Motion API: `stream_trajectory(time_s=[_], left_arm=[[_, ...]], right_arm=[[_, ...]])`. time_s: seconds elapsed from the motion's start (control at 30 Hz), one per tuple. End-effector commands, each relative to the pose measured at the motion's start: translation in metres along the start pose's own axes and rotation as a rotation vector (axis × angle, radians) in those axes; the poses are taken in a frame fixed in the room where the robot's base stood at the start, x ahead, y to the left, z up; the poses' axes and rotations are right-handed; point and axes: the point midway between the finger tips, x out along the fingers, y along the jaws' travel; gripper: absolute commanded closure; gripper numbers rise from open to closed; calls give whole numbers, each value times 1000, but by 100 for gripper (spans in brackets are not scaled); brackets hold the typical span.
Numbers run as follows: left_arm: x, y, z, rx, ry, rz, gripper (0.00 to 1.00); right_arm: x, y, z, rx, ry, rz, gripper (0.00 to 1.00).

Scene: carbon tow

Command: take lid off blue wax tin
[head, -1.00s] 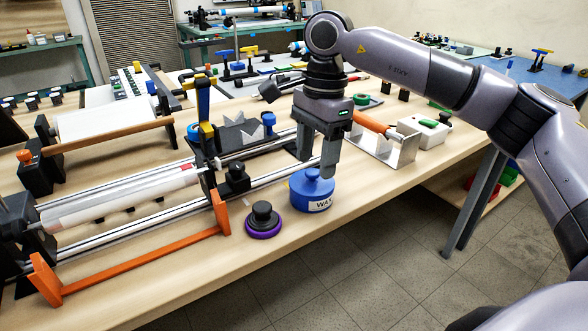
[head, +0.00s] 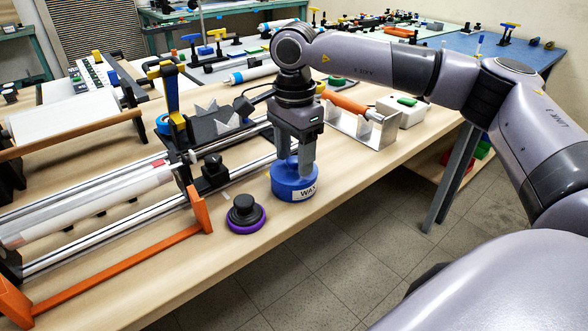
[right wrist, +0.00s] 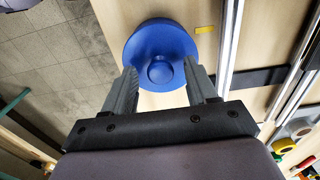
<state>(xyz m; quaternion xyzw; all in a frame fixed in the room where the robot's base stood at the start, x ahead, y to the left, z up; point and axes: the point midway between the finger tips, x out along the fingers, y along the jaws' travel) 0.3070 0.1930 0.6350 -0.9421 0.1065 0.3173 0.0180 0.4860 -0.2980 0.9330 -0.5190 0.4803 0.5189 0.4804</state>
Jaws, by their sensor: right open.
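The blue wax tin (head: 281,184) stands upright near the front edge of the bench, with a white label reading WAX. Its blue lid with a round knob is on, and shows from above in the right wrist view (right wrist: 150,38). My right gripper (head: 295,164) points down over the tin, its fingers at lid height. In the right wrist view my right gripper (right wrist: 160,68) is open, with one finger on each side of the lid's knob (right wrist: 160,72) and gaps between. In the head view the fingers partly hide the lid. My left gripper is not in view.
A black-knobbed piece with a purple base (head: 244,226) stands just left of the tin. Metal rails and an orange frame (head: 130,270) lie further left. A metal bracket with an orange-handled tool (head: 350,103) and a white box (head: 402,112) stand behind right.

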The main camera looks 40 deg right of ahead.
Motion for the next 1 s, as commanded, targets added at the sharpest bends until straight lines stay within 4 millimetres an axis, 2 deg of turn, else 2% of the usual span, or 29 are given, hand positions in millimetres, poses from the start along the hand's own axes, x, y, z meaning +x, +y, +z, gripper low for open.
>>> stream_trajectory(time_s=[0.1, 0.13, 0.3, 0.77, 1.0], left_arm=[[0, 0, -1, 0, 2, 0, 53], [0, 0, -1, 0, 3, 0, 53], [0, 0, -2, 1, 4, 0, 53], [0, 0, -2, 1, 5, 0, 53], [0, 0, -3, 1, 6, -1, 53]], right_arm=[[0, 0, 0, 0, 0, 0, 43], [0, 0, 0, 0, 0, 0, 46], [0, 0, 0, 0, 0, 0, 99], [-1, 0, 0, -1, 0, 0, 100], [-17, -1, 0, -1, 0, -1, 100]])
